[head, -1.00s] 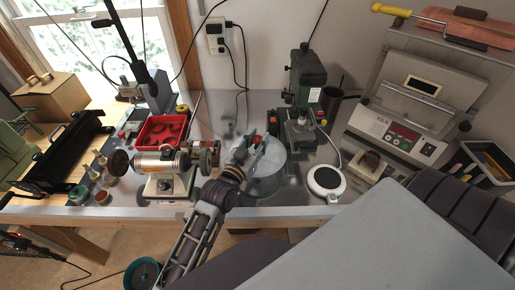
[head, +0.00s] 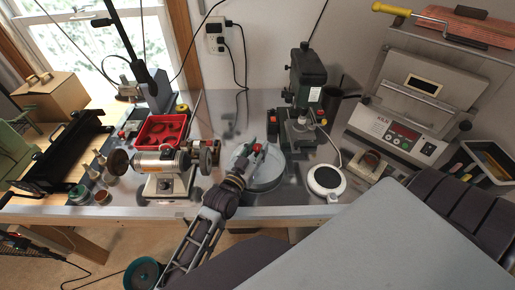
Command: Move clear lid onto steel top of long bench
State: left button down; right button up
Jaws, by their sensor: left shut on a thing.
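The clear lid (head: 268,178) is a round, see-through disc over the middle of the steel bench top (head: 300,190), between the bench grinder and the drill press. My left gripper (head: 251,151) reaches in from below and is shut on the lid at its upper middle. The fingers hide part of the lid. The lid looks very low over the steel, and I cannot tell whether it touches. My right gripper is not in view.
A bench grinder (head: 160,163) stands left of the lid, and a green drill press (head: 308,75) stands behind it to the right. A round white plate device (head: 326,180) is at right. A red tray (head: 162,132) lies at back left. Some bare steel shows near the front edge.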

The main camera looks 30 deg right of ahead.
pick_arm(q)
jog(key=shift+f, duration=0.3)
jog(key=c, duration=1.1)
grip_release()
jog(key=shift+f, duration=0.1)
jog(key=shift+r, duration=0.65)
jog(key=v, duration=0.9)
jog(key=shift+s+a, duration=0.15)
jog(key=shift+a, duration=0.2)
jog(key=shift+v, duration=1.05)
